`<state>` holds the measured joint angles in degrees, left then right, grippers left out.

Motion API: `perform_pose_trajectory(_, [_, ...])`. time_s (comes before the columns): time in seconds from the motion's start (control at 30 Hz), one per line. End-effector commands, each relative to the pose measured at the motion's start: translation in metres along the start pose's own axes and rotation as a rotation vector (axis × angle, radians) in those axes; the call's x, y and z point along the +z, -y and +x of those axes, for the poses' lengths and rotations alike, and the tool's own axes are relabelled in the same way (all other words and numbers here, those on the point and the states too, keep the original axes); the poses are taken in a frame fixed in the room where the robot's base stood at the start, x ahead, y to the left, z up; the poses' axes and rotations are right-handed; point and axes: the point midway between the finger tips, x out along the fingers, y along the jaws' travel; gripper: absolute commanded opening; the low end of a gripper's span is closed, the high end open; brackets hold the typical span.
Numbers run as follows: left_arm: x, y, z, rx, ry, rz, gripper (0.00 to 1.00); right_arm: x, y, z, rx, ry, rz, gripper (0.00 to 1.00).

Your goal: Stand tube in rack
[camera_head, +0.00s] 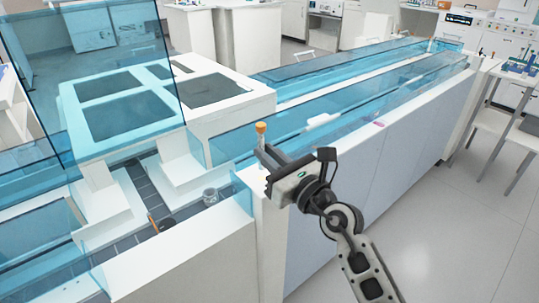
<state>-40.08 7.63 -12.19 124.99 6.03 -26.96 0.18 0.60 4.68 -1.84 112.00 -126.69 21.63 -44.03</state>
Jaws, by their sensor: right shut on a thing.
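A tube with an orange cap (261,128) stands roughly upright between the fingers of my right gripper (264,154). My right gripper is shut on it, over the near end wall of the tube track. The tube's lower part is hidden by the fingers. My left gripper is not in view. I cannot tell for sure which thing is the rack; small blue holders (520,66) stand on a side table at the far right.
The white tube track (400,100) with blue clear walls runs away to the upper right. A small grey cup (210,196) sits in the machine's recess, left of my gripper. Blue clear panels (90,60) rise at left. The floor (440,230) at right is clear.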

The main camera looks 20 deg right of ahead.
Motion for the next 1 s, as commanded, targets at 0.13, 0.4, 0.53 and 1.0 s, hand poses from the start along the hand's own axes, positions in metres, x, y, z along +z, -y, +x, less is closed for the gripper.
perform_pose_trajectory(0.13, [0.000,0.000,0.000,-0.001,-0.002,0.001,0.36,-0.002,0.000,-0.001,0.000,-0.001,0.000,0.00])
perform_pose_trajectory(0.4, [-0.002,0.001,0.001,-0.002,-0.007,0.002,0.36,-0.005,0.000,-0.003,0.000,-0.001,0.000,0.00])
perform_pose_trajectory(0.53, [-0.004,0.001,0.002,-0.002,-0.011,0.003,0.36,-0.005,0.000,-0.003,0.000,-0.001,0.000,0.00])
perform_pose_trajectory(1.0, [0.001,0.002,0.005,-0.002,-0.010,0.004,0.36,-0.014,0.000,-0.004,0.000,0.000,0.000,0.00])
